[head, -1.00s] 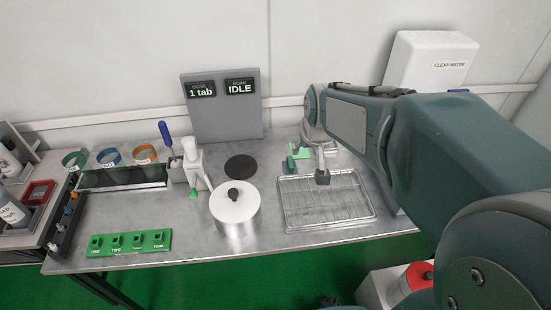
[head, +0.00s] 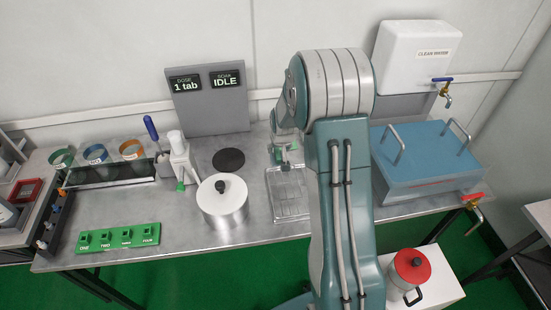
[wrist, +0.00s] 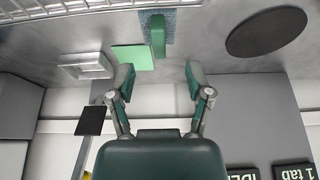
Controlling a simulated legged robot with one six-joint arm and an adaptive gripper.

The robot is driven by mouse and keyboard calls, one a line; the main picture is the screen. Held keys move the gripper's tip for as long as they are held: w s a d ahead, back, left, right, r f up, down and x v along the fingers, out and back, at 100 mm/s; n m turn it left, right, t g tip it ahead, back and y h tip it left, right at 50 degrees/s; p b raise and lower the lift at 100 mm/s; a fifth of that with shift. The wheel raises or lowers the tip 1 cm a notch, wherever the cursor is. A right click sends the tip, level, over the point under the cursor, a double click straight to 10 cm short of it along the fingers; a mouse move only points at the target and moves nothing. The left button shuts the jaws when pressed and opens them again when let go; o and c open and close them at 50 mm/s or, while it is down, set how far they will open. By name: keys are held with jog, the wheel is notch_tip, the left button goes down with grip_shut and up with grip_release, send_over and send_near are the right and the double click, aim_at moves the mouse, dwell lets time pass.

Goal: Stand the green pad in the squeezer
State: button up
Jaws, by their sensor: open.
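A flat light green pad (wrist: 132,58) lies on the metal bench in the wrist view, close to the left fingertip. Beside it a darker green block or handle (wrist: 158,36) sits on a blue-grey textured base. A small pale open frame (wrist: 86,66) lies to the left of the pad; I cannot tell whether it is the squeezer. My gripper (wrist: 158,77) is open, with nothing between its fingers. In the head view, small green parts (head: 293,145) show beside my arm, which hides most of that area and the gripper.
A wire rack tray (head: 290,208) lies in front of the green things. A lidded pot (head: 222,205), a black disc (head: 229,159) and a white dispenser (head: 180,158) stand left. The display board (head: 208,108) is behind. A teal-lidded box (head: 425,160) stands right.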

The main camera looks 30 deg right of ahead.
aim_at(278, 156)
jog(key=x, duration=0.7)
jog(key=shift+d+f, duration=0.15)
jog(key=shift+f, duration=0.1)
grip_shut()
